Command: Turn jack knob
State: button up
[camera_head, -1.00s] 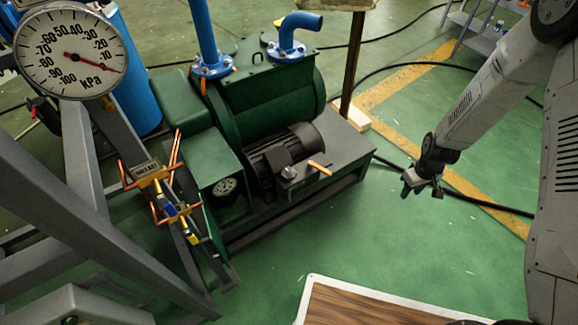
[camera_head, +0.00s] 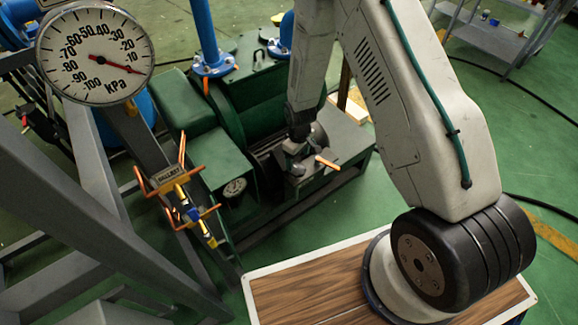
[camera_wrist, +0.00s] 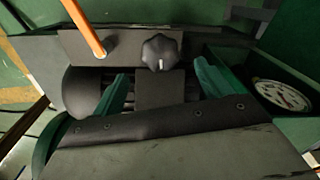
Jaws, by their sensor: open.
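A dark, lobed knob (camera_wrist: 161,52) with a white pointer line sits on a grey plate in the wrist view, ahead of my fingers. In the head view the knob (camera_head: 297,169) shows small on top of the motor box of the green pump. My gripper (camera_wrist: 162,72) is open, with one teal finger left of the knob's line and one right. The fingers look short of the knob and not touching it. In the head view my gripper (camera_head: 301,138) hangs just above the knob, small and partly hidden by my arm.
An orange lever (camera_wrist: 84,27) stands close left of the knob in the wrist view. A small dial (camera_wrist: 282,95) is at the right. The head view shows a large kPa gauge (camera_head: 95,52), orange-handled valves (camera_head: 182,195) and the green pump (camera_head: 205,157).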

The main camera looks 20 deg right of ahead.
aim_at(297, 169)
notch_tip(297, 169, down, 6)
jog(key=shift+r, duration=0.1)
jog(key=c, duration=1)
